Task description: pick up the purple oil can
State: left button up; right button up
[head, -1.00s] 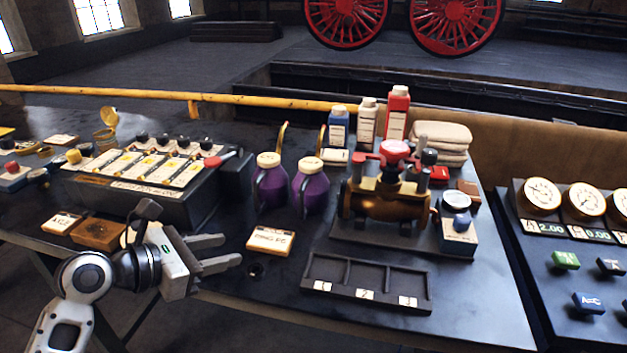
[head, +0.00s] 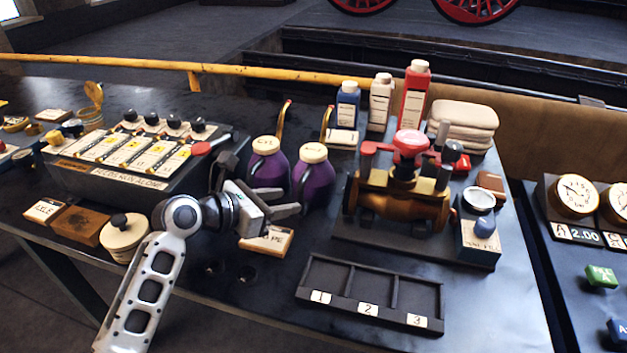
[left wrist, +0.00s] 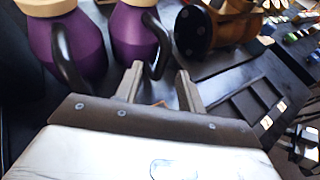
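Two purple oil cans with cream lids, black handles and brass spouts stand upright side by side on the dark bench. In the head view they are the left can (head: 267,166) and the right can (head: 313,174). The left wrist view also shows the left can (left wrist: 78,42) and the right can (left wrist: 130,36). My left gripper (head: 292,203) is open and empty in front of them, low over the bench. In the left wrist view its fingers (left wrist: 158,78) point toward the right can's black handle (left wrist: 160,48), apart from it as far as I can tell. My right gripper is out of view.
A labelled block (head: 272,243) lies under the left gripper. A brass valve assembly (head: 400,195) stands right of the cans, a three-slot tray (head: 372,290) in front. A lever box (head: 130,165) is at left, bottles (head: 381,100) behind.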

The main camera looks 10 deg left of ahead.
aim_at(301, 200)
pick_arm(q)
jog(key=shift+f+x, duration=0.2)
jog(key=shift+x, duration=2.55)
jog(key=shift+s, duration=0.15)
grip_shut()
jog(key=shift+r, duration=0.1)
